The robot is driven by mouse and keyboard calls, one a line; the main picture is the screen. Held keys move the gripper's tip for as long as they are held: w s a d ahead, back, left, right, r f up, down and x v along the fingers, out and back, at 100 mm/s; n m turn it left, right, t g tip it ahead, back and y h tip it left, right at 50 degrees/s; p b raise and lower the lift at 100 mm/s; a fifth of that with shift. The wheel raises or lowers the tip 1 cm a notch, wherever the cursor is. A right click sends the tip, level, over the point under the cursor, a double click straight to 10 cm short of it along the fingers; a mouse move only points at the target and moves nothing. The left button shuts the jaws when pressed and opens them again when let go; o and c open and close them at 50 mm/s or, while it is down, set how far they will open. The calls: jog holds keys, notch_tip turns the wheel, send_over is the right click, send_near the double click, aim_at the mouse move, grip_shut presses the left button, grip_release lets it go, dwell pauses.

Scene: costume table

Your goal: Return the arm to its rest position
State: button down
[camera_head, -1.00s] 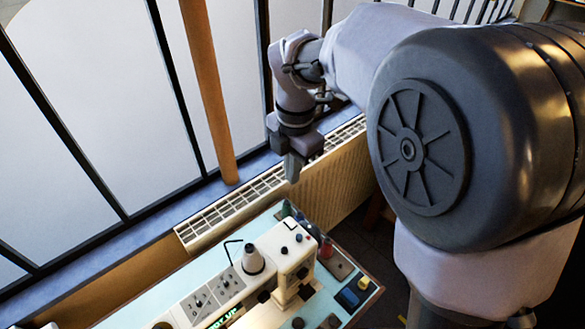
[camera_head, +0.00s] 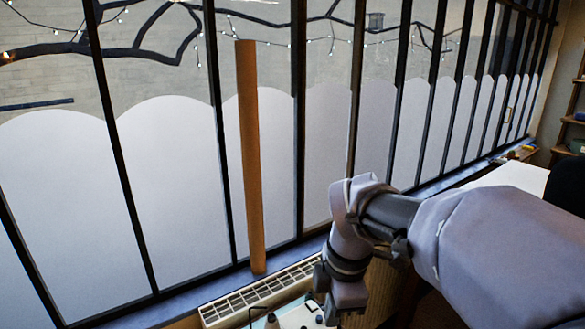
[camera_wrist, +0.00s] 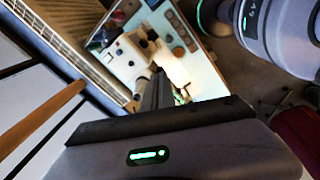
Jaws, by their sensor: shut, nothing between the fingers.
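My arm (camera_head: 490,245) reaches in from the lower right in the head view, its sleeve-covered links bent down at the wrist. My gripper (camera_head: 333,310) hangs at the bottom edge of that view, beside the radiator, pointing down. In the wrist view my gripper (camera_wrist: 158,82) shows its dark fingers together, with nothing between them. They point toward the table below, apart from it as far as I can tell.
A pale blue table (camera_wrist: 205,78) with a white sewing machine (camera_wrist: 128,60) lies below the gripper. A radiator (camera_head: 250,295) runs under the tall windows (camera_head: 170,190). An orange post (camera_head: 250,160) stands at the windows. A white surface (camera_head: 510,178) is at far right.

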jog(key=s+d+f+m+t+b, duration=0.1)
jog(key=s+f+m+b, duration=0.2)
jog(key=s+m, duration=0.2)
jog(key=s+f+m+t+b, duration=0.2)
jog(key=s+m, duration=0.3)
jog(key=m, duration=0.5)
jog(key=s+d+f+m+t+y+b, duration=0.1)
jog(key=s+f+m+b, duration=0.3)
jog(key=m, duration=0.4)
jog(key=shift+s+d+m+b, duration=0.3)
jog(key=shift+s+b, duration=0.3)
jog(key=shift+s, duration=0.1)
